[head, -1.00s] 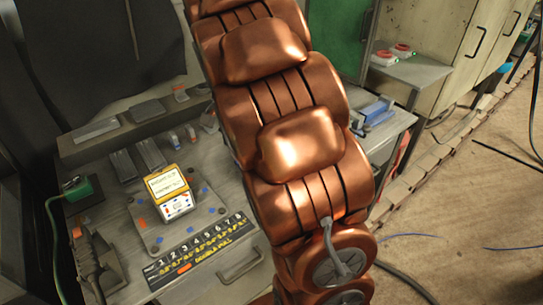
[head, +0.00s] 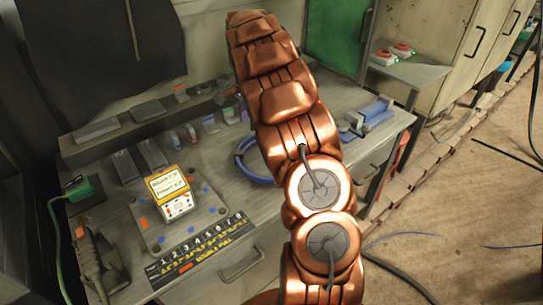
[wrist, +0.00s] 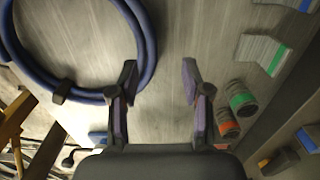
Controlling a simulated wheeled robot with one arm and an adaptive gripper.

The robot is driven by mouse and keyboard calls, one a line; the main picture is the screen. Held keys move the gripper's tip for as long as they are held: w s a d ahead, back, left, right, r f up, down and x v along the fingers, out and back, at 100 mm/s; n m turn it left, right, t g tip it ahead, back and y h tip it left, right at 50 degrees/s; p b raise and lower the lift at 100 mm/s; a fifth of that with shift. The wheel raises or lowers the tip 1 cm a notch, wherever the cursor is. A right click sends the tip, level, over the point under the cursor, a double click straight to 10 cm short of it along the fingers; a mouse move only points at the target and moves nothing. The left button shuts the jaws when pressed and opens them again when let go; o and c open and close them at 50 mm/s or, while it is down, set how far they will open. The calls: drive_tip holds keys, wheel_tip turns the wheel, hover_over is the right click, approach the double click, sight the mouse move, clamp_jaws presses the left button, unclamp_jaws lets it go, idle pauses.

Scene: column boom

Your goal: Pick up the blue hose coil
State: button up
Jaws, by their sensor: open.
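The blue hose coil (head: 257,180) lies on the grey workbench, partly hidden behind my copper arm in the head view. In the wrist view the coil (wrist: 151,45) fills the upper left as a ring with a dark clip on it. My gripper (wrist: 160,72) is open and empty over the bench. Its left finger overlaps the coil's right side in the picture, and the right finger is over bare bench to the right of the hose. I cannot tell whether the left finger touches the hose. In the head view the fingers are hidden behind my arm.
A yellow meter (head: 172,192) stands on a plate on the bench. A blue clamp-like tool (head: 368,115) is on the bench's right. Shelves and cabinets are at the back right.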

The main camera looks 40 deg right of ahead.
sight(251, 134)
drive_tip(key=shift+s+a+f+p, duration=0.15)
drive_tip(key=shift+f+p, duration=0.45)
drive_tip(key=shift+f, duration=0.8)
drive_tip(key=shift+s+d+f+p, duration=0.15)
drive_tip(key=shift+f+p, duration=0.45)
drive_tip(key=shift+f, duration=1.15)
drive_tip(key=shift+c, duration=0.3)
clamp_jaws()
